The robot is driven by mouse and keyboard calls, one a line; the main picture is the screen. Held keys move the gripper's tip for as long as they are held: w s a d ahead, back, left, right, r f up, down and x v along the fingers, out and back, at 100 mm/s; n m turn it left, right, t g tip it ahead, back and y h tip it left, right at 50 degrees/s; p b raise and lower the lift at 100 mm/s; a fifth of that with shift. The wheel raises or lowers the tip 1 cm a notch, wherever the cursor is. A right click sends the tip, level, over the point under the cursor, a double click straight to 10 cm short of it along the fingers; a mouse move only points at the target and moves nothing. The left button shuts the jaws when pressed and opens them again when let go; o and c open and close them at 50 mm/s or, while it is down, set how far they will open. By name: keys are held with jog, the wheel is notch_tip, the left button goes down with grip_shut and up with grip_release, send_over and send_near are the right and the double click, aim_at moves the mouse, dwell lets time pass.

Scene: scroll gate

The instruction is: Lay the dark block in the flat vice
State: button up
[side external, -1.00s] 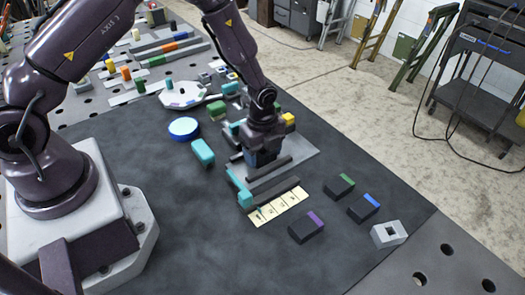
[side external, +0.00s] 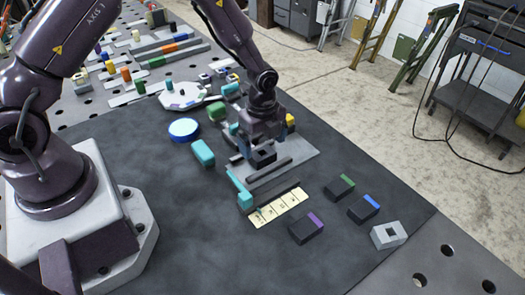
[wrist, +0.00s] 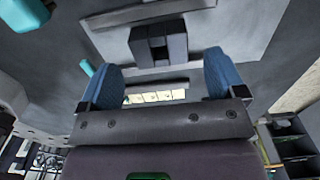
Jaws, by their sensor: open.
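The dark block (side external: 264,155), with a square opening in it, is at the flat vice (side external: 302,153), a grey plate with dark bars. In the wrist view the block (wrist: 177,45) sits over the plate, between a bar at the top of the picture and another just below it. I cannot tell whether it touches either bar or is fully down. My gripper (side external: 262,137) is just behind and above the block in the side view. In the wrist view its blue fingers (wrist: 163,76) are wide apart, with nothing between them, clear of the block.
A cream label strip (side external: 278,208) lies in front of the vice, with teal pieces (side external: 203,153) to its left. Dark blocks with purple (side external: 306,227), green and blue stripes and a grey holed block (side external: 389,235) lie right. The mat's front is clear.

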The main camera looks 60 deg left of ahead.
jog(key=s+r+n+t, duration=0.1)
jog(key=s+r+n, duration=0.3)
jog(key=r, duration=0.8)
jog(key=s+r+n+t, duration=0.2)
jog(key=s+r+n, duration=0.15)
jog(key=r, duration=0.85)
jog(key=s+r+n+t, duration=0.2)
jog(key=s+r+n, duration=0.4)
jog(key=s+n, duration=0.4)
jog(key=s, duration=0.3)
jog(key=shift+a+t, duration=0.3)
jog(key=shift+r+n, duration=0.15)
jog(key=shift+n, duration=0.1)
jog(key=shift+c, duration=0.2)
